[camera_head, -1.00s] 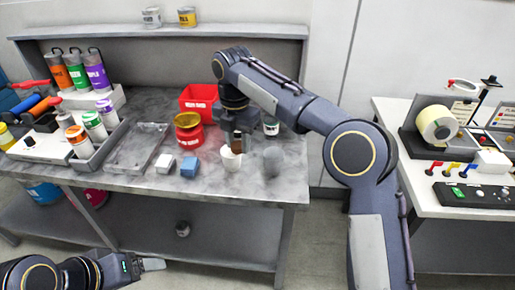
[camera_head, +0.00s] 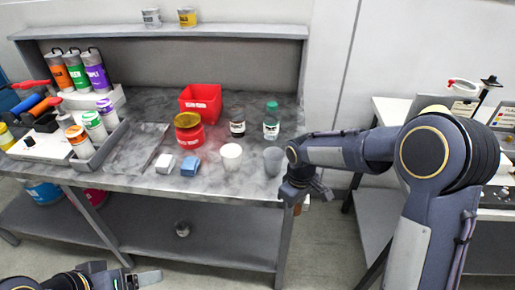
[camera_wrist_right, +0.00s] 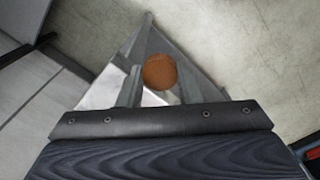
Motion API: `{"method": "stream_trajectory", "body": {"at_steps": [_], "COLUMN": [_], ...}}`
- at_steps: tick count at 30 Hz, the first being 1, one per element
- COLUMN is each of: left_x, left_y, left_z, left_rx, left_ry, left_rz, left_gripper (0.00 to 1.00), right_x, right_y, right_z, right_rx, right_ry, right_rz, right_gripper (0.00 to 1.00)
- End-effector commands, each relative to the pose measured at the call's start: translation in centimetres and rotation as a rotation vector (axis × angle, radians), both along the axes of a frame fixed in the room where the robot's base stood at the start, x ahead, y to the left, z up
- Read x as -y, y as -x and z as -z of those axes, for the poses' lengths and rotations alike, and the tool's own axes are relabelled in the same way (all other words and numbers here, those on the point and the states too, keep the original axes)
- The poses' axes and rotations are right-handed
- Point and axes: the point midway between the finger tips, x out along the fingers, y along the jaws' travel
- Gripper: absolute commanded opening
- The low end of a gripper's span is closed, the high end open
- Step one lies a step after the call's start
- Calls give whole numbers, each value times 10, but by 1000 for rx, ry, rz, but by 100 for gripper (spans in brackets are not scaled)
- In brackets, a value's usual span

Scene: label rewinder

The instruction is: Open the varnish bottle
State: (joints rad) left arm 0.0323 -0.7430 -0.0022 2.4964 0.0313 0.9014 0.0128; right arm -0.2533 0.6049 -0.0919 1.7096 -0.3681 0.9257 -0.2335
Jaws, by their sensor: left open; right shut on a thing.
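My right gripper (camera_head: 302,192) is shut on a brown round-topped thing (camera_head: 297,209) beyond the bench's right front corner. Its round orange-brown top (camera_wrist_right: 159,72) shows between the fingers in the right wrist view. I cannot tell whether it is a whole bottle or only a cap. A dark bottle (camera_head: 237,123) and a clear bottle with a green cap (camera_head: 271,121) stand upright on the bench; their labels are too small to read. I cannot tell which is the varnish bottle. My left gripper (camera_head: 143,279) is open and empty, low in front of the bench.
A white cup (camera_head: 231,157) and a grey cup (camera_head: 273,160) stand near the bench's front edge. A red bin (camera_head: 200,103), a red jar (camera_head: 189,132) and white and blue blocks (camera_head: 190,166) are to the left. Floor shows below my right gripper.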

Motion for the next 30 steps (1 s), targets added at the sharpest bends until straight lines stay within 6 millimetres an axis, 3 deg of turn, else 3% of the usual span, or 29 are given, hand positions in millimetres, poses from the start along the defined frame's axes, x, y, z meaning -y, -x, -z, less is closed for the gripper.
{"method": "stream_trajectory", "body": {"at_steps": [13, 30], "left_x": [0, 0], "left_y": [0, 0], "left_z": [0, 0], "left_rx": [0, 0], "left_ry": [0, 0], "left_rz": [0, 0], "left_gripper": [76, 76], "right_x": [51, 50], "right_y": [30, 31], "right_z": [59, 60], "right_rx": [-4, -12], "right_ry": [2, 1], "right_rz": [644, 646], "right_gripper": [5, 5]}}
